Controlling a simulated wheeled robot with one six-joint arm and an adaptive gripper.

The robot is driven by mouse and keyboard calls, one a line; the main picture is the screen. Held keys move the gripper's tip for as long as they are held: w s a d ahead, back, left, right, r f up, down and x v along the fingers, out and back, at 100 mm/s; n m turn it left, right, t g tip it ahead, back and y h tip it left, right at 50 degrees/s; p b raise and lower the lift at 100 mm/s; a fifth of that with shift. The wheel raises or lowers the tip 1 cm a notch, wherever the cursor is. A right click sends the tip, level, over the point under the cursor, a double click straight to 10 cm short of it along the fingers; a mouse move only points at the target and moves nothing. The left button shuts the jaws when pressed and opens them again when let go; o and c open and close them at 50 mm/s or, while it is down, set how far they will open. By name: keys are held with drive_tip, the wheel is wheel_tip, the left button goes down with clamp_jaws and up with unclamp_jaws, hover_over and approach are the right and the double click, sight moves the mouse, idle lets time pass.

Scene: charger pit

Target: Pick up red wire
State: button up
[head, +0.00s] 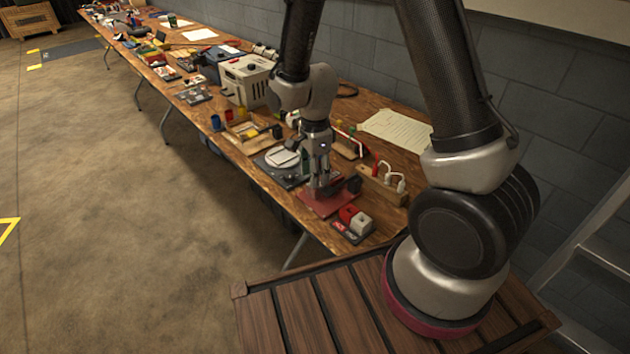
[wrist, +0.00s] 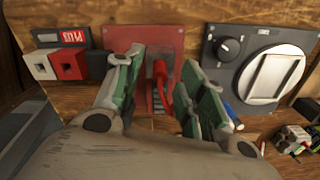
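My gripper (wrist: 163,60) is open, fingers pointing down at the table, with green pads facing each other. A red curved piece (wrist: 160,82) shows between the fingers, over a red plate (wrist: 145,36); I cannot tell whether it is the red wire. The fingers look apart from it. In the head view my gripper (head: 320,185) is above the red plate (head: 318,207), and hides the piece. Another thin red strand (head: 375,163) stands at a wooden block with white plugs (head: 390,181), right of my gripper.
A red and a white block (head: 356,216) on a dark PLUS-marked base stand beside the red plate. A grey panel with a dial (wrist: 228,48) and white plate (wrist: 268,72) is on its other side. The wooden bench (head: 285,202) is crowded; paper (head: 398,130) lies behind.

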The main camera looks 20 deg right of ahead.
drive_tip(key=shift+f, duration=0.95)
clamp_jaws()
